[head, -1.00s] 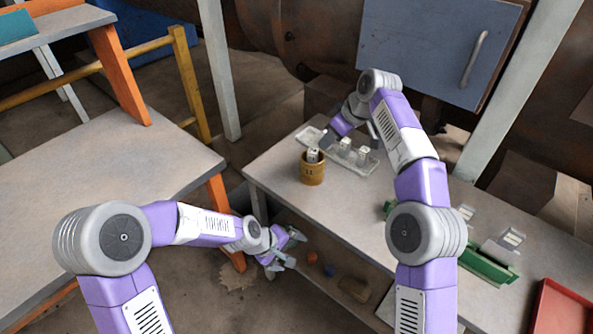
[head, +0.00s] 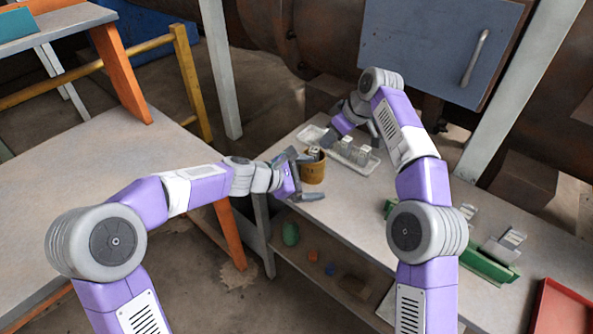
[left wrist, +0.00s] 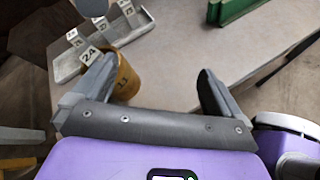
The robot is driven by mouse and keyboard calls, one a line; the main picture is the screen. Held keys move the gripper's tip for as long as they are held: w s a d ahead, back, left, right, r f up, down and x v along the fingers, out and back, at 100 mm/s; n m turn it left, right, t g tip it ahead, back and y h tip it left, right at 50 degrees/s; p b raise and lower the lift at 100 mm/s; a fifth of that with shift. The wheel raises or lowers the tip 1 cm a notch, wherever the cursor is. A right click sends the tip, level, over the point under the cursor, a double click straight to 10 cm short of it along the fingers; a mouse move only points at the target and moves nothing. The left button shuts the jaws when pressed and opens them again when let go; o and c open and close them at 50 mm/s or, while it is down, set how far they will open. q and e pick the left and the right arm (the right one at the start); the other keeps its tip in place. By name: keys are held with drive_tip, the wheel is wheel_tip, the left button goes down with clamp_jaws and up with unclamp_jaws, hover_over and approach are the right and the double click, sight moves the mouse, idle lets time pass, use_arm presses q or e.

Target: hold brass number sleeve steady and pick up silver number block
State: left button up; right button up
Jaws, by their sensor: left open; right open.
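In the left wrist view (left wrist: 158,70) the sleeve is close to the left finger, with a wide gap to the right finger. My right gripper (head: 350,130) is open beyond the sleeve, partly hidden by its arm.
A pale tray (head: 366,164) with several silver blocks (head: 346,144) stands just right of the sleeve. A green rack (head: 488,268) and a red tray (head: 560,315) lie farther right on the table. A shelf below holds small objects. The table's front edge (head: 300,215) is near my left gripper.

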sight(305, 169)
use_arm(q)
drive_tip(key=w+a+f+n+t, duration=0.1)
drive_tip(key=w+f+n, duration=0.1)
drive_tip(key=w+a+f+n, duration=0.1)
drive_tip(key=w+f+n, duration=0.1)
drive_tip(key=w, duration=0.1)
drive_tip(key=w+a+f+n+t, duration=0.1)
drive_tip(key=w+f+n, duration=0.1)
drive_tip(key=w+n, duration=0.1)
drive_tip(key=shift+a+t+y, duration=0.3)
drive_tip(key=x, duration=0.7)
drive_tip(key=shift+w+f, duration=0.1)
drive_tip(key=shift+w, duration=0.05)
drive_tip(key=c, duration=1.2)
drive_tip(key=shift+c, duration=0.2)
